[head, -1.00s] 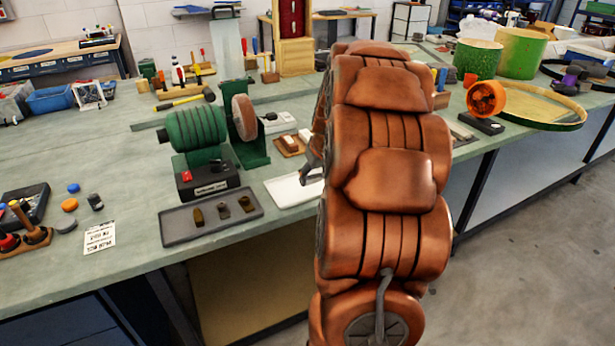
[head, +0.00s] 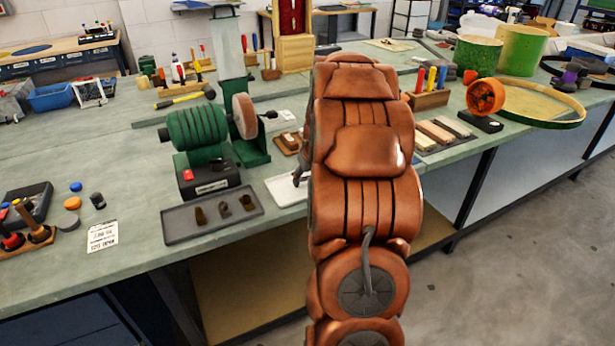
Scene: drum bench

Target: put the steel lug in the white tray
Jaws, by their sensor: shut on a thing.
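The white tray (head: 284,189) lies on the bench just right of the grey tray (head: 183,227), partly hidden by my arm. My gripper (head: 298,177) is over the white tray's right part. Only a dark sliver of it shows beside my copper arm. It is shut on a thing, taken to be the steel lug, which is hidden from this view. Three small lugs stand in the grey tray: a brownish one (head: 200,215), a greyish one (head: 224,210) and a dark one (head: 247,202). The left end of the grey tray is bare.
A green bench grinder (head: 200,140) stands right behind the grey tray. A wooden block holder (head: 287,143) is behind the white tray. Sharpening stones (head: 440,131) and an orange lamp-like thing (head: 486,97) lie to the right. A paper card (head: 102,236) lies at left.

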